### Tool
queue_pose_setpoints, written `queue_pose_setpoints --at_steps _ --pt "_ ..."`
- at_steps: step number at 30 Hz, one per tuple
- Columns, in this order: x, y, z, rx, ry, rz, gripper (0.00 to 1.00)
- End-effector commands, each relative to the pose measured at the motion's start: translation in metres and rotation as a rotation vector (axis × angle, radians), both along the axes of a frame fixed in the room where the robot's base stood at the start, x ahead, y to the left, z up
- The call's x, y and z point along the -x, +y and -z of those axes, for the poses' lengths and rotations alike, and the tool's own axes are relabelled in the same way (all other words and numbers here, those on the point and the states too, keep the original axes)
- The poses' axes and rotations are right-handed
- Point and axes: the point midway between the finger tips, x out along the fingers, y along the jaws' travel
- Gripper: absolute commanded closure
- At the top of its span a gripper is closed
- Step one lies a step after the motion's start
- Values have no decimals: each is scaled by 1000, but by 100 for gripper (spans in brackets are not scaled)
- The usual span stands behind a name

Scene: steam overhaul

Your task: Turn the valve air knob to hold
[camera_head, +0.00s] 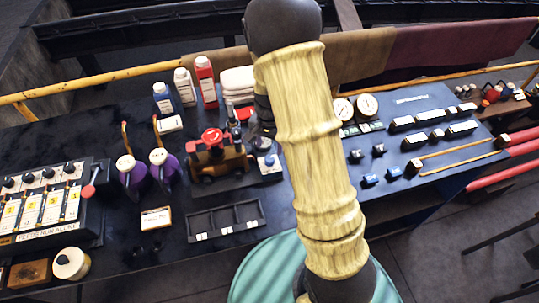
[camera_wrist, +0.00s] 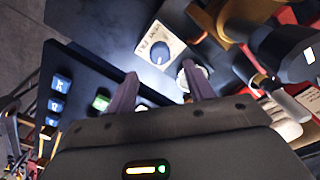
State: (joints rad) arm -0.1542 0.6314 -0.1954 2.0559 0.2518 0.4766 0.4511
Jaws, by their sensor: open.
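A small blue knob (camera_wrist: 159,53) sits on a pale labelled plate (camera_wrist: 176,42) at the top middle of the wrist view. It appears to be the valve air knob; its lettering is too small to read. In the head view, a blue knob (camera_head: 269,160) shows beside the toy locomotive (camera_head: 218,157), just left of my arm. My gripper (camera_wrist: 160,70) is open and empty, its two fingers apart and pointing toward the knob. The knob appears between the fingertips, beyond them and not visibly touched. In the head view my arm hides the gripper.
Brass and dark locomotive parts (camera_wrist: 275,40) crowd the right of the wrist view. Blue switches (camera_wrist: 58,95) line the panel at left.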

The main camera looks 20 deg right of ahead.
Motion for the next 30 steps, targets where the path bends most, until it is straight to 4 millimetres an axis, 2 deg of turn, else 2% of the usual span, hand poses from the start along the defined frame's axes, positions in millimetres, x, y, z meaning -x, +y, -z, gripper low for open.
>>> queue_pose_setpoints --at_steps 6,12,23,24,30 --pt "1 0 35 0 5 1 48" --pt "1 0 59 0 2 1 48" --pt "0 0 66 -1 -1 1 48" --pt "0 0 66 0 0 1 50" --pt "0 0 66 0 0 1 89"
